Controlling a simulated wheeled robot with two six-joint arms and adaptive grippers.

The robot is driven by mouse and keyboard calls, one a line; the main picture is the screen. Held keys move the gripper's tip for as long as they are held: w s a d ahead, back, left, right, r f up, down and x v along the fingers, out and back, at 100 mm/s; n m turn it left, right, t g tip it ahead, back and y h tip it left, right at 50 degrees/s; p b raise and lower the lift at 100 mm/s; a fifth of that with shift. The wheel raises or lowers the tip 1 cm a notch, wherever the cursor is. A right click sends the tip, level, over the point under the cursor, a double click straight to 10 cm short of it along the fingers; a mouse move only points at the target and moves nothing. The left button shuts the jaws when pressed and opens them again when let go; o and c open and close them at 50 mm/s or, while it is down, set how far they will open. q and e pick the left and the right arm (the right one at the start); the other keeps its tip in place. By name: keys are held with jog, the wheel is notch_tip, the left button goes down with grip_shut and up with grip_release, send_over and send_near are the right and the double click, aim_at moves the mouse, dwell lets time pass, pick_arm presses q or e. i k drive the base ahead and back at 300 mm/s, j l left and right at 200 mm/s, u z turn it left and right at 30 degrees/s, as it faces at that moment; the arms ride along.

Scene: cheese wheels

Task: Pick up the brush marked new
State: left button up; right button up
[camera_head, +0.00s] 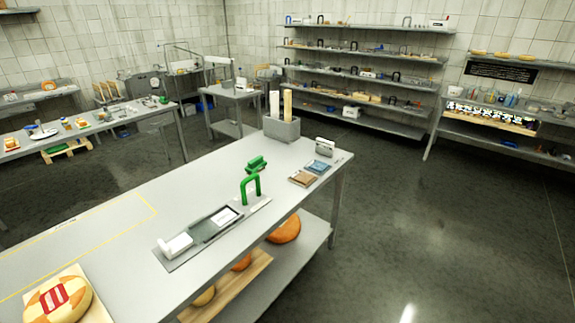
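No marking reading "new" is legible, so I cannot tell which thing is the brush marked new. A small green object (256,163), possibly a brush, lies on the near steel table (130,235), just behind a green arched handle (250,187). The handle stands at the right end of a dark tray (214,223), which has a white block (177,244) at its left end. A grey holder (282,130) at the table's far end has two upright pale pieces in it. Neither of my grippers is in view.
A cheese wheel with a red label (58,298) lies at the table's near left. Brown and blue pads (303,178) lie near the right edge. Orange wheels (284,229) sit on the lower shelf. Loaded shelves line the back wall. The floor at right (430,230) is clear.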

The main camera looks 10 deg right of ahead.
aim_at(257, 164)
jog(key=u, duration=1.75)
jog(key=z, duration=1.75)
jog(key=i+l+u, duration=0.15)
jog(key=u, duration=0.75)
jog(key=i+l+u, duration=0.2)
jog(key=l+u, duration=0.3)
jog(key=l, duration=0.65)
jog(key=l+u, duration=0.5)
jog(key=l, duration=0.6)
